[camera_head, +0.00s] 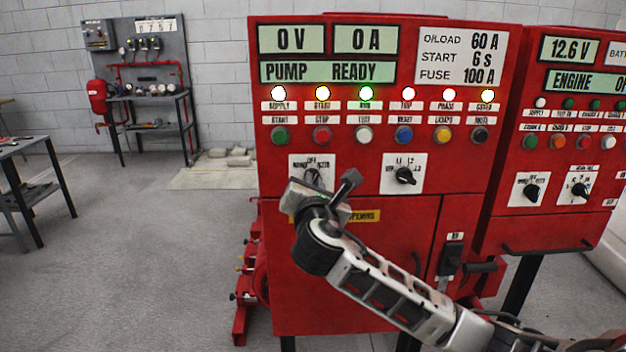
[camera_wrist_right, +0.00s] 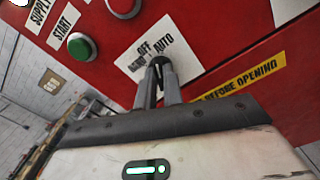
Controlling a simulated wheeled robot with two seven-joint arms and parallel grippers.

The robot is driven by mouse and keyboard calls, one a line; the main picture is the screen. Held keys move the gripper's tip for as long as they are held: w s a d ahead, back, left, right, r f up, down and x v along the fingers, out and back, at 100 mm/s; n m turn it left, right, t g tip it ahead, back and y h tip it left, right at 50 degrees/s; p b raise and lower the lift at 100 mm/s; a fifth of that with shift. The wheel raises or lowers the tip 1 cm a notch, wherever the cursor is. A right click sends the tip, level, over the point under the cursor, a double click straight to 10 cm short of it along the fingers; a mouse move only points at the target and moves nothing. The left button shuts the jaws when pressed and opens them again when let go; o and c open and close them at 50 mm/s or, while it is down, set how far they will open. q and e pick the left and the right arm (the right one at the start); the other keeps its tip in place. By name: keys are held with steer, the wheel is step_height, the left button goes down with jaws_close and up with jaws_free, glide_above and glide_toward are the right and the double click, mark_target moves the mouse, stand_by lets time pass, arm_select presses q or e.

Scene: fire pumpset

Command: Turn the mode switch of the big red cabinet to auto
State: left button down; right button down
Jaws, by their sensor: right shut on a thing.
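The big red cabinet (camera_head: 350,265) stands in front of me with lit displays, a row of lamps and a row of push buttons. Its mode switch sits on a white plate (camera_head: 300,160) at the left of the panel. In the right wrist view the plate (camera_wrist_right: 135,62) reads HAND, OFF and AUTO. My right gripper (camera_head: 328,183) is at this switch. In the right wrist view its fingers (camera_wrist_right: 160,68) are close together on the knob, which they mostly hide. I cannot tell which word the knob points at. My left gripper is not in view.
A second switch (camera_head: 404,176) marked L1 L2 L3 sits to the right on the same panel. A smaller red cabinet (camera_head: 540,225) stands at the right. A green button (camera_wrist_right: 82,47) is near my right fingers.

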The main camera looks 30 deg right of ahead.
steer(key=shift+f+m, duration=0.1)
steer(key=shift+m, duration=1.8)
steer(key=c, duration=1.5)
jaws_free()
steer(key=v, duration=1.6)
steer(key=shift+s+d+b, duration=0.1)
steer(key=shift+b, duration=0.3)
